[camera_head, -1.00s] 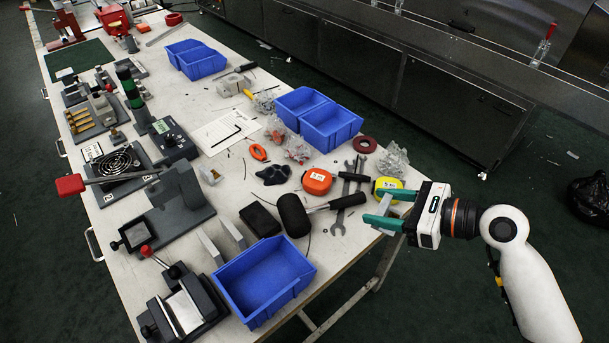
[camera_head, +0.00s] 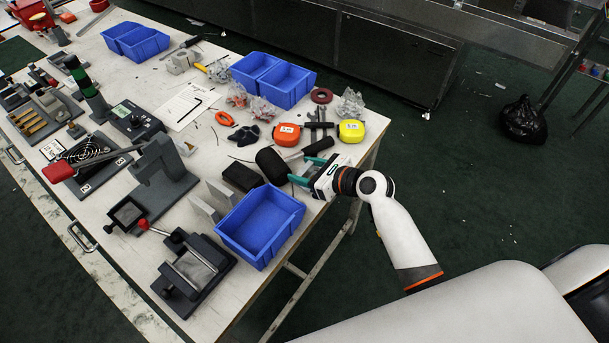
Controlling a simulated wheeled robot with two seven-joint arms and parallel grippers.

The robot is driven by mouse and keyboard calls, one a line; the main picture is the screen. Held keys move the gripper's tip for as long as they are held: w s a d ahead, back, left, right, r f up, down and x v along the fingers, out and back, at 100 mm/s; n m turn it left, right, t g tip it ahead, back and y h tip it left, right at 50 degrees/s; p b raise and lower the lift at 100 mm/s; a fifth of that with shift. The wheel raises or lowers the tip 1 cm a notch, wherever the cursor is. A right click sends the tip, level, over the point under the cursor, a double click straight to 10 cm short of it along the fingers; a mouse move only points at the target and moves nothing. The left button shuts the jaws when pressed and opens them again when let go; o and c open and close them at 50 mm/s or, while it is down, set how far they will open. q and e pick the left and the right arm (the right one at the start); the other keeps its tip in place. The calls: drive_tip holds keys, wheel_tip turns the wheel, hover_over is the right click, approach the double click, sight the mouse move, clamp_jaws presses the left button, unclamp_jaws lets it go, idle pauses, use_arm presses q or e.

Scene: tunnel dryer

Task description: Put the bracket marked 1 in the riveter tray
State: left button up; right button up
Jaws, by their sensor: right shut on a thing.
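My right gripper (camera_head: 305,173) is over the right edge of the bench, beside the black mallet. Its teal fingers are shut on a small grey piece that is mostly hidden; I cannot tell whether it is a bracket or read a mark on it. An empty blue tray (camera_head: 291,222) stands at the near right edge, just below the gripper in the picture. Two upright grey plates (camera_head: 205,210) stand left of this tray; no number is readable on them. I cannot tell which tray is the riveter's. My left gripper is not in view.
A black mallet (camera_head: 271,165), a black block (camera_head: 241,177), an orange tape measure (camera_head: 287,134) and a yellow one (camera_head: 351,131) lie around the gripper. A grey lever press (camera_head: 164,175) and a clamp fixture (camera_head: 195,272) stand left. More blue trays (camera_head: 287,86) stand farther back.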

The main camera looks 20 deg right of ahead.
wheel_tip(320, 180, down, 3)
drive_tip(key=shift+f+b, duration=0.1)
drive_tip(key=shift+b, duration=0.25)
drive_tip(key=o, duration=1)
drive_tip(key=shift+o, duration=0.2)
drive_tip(key=shift+s+d, duration=0.15)
drive_tip(key=v, duration=1.1)
drive_tip(key=shift+s+d+r+p, duration=0.15)
drive_tip(key=shift+s+r+p, duration=0.1)
drive_tip(key=shift+p, duration=0.1)
